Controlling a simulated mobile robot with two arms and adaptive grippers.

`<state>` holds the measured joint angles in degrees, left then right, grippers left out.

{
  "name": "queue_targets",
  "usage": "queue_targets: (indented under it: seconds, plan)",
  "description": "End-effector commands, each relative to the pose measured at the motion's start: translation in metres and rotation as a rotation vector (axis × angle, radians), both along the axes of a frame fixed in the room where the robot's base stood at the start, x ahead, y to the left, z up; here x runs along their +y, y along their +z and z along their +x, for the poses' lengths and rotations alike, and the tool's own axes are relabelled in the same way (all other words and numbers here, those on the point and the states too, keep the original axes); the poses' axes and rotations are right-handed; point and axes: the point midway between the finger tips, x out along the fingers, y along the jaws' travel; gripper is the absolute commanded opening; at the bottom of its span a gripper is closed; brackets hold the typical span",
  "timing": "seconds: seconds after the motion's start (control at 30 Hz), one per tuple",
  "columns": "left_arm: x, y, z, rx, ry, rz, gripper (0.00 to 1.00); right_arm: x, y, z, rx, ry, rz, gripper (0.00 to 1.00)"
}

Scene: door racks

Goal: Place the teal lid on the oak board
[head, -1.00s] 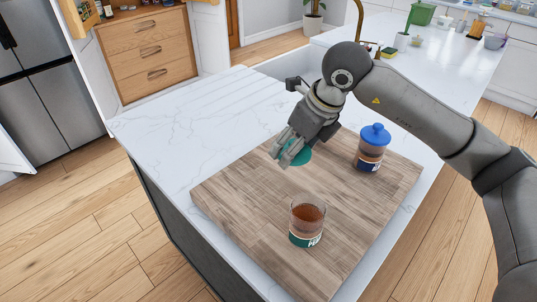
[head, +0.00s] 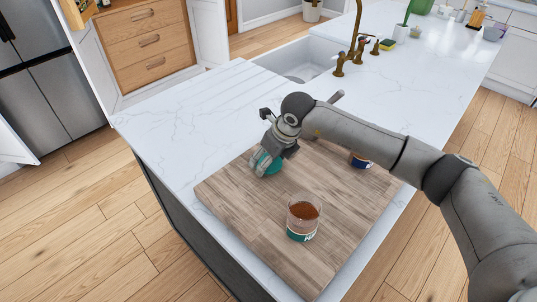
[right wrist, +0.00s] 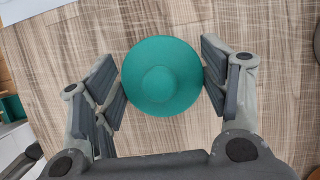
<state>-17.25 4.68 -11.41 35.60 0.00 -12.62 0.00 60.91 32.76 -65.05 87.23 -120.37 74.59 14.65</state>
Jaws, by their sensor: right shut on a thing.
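The teal lid (right wrist: 162,76) is round with a raised knob and sits between the two fingers of my right gripper (right wrist: 163,78), which is shut on its rim. In the head view the lid (head: 272,167) is partly hidden by the gripper (head: 265,162), over the back-left part of the oak board (head: 250,205). I cannot tell whether the lid touches the board. An open glass jar (head: 303,218) with brown contents and a teal label stands on the board's front part. My left gripper is not in view.
A second jar (head: 361,161) with a dark blue label stands at the board's back right, mostly hidden by my right arm. The white counter (head: 190,125) left of the board is clear. A sink (head: 300,62) with a brass tap (head: 345,55) lies behind.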

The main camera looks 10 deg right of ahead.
Motion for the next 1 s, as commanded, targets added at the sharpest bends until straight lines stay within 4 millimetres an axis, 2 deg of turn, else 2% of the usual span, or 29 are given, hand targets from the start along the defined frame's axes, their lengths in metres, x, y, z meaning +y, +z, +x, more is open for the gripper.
queue_targets:
  seconds: [0.23, 0.27, 0.43, 0.77, 0.87, 1.0]
  plan:
    - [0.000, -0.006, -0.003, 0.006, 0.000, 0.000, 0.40, 0.000, -0.004, 0.000, 0.000, 0.000, 0.001, 0.52]
    - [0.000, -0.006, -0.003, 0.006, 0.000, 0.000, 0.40, 0.000, -0.004, 0.000, 0.000, 0.000, 0.001, 0.70]
    - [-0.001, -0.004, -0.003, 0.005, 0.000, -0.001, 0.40, 0.000, -0.002, 0.000, 0.001, 0.000, 0.001, 0.90]
    - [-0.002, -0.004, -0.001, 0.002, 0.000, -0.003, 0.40, 0.000, -0.002, 0.000, 0.001, 0.000, 0.001, 0.90]
    - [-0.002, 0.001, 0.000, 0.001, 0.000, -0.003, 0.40, 0.000, 0.003, 0.000, 0.001, 0.000, 0.001, 0.90]
    - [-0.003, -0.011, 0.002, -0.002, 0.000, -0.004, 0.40, -0.005, 0.017, -0.006, -0.006, 0.001, 0.001, 0.90]
